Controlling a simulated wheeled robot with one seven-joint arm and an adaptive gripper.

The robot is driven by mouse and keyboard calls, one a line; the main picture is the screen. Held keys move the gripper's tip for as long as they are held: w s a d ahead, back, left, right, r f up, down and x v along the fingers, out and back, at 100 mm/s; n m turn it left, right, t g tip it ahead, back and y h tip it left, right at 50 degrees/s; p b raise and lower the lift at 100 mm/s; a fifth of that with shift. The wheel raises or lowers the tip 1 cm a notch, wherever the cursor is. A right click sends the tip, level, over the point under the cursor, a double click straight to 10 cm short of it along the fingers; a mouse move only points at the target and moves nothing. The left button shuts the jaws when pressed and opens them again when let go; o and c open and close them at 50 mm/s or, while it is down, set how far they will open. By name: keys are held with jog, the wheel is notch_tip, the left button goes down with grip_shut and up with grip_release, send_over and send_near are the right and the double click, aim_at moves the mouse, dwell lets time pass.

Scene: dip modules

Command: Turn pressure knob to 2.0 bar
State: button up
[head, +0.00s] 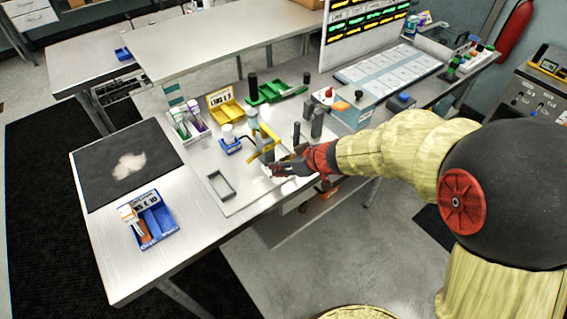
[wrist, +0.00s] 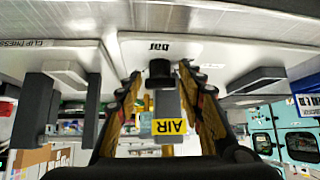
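The wrist view appears upside down. A small black knob (wrist: 160,70) sits beside the printed "bar" label (wrist: 158,47) on a pale plate. I take it to be the pressure knob; its pointer and scale values are not readable. My gripper (wrist: 160,82) is open, with one finger on each side of the knob and visible gaps between. A grey body with a yellow AIR label (wrist: 170,127) shows between the fingers. In the head view my gripper (head: 278,168) is low over the light board, and it hides the knob there.
A yellow upright fixture (head: 266,145) stands close to my gripper. Dark posts (head: 317,123) stand behind it. A grey frame (head: 221,185) and a blue bin (head: 152,222) lie left. In the wrist view, grey blocks (wrist: 88,110) flank the fingers.

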jog(key=c, duration=0.8)
jog(key=shift+a+f+m+b, duration=0.15)
jog(key=shift+m+b, duration=0.25)
jog(key=shift+b, duration=0.75)
jog(key=shift+s+a+m+t+h+b, duration=0.15)
jog(key=shift+m+t+h+b, duration=0.5)
jog(key=shift+b, duration=0.35)
jog(key=shift+s+m+t+h, duration=0.1)
jog(key=shift+m+t+h, duration=0.25)
jog(key=shift+m+h, duration=0.8)
jog(key=o, duration=1.1)
jog(key=shift+o, duration=0.2)
jog(key=shift+r, duration=0.2)
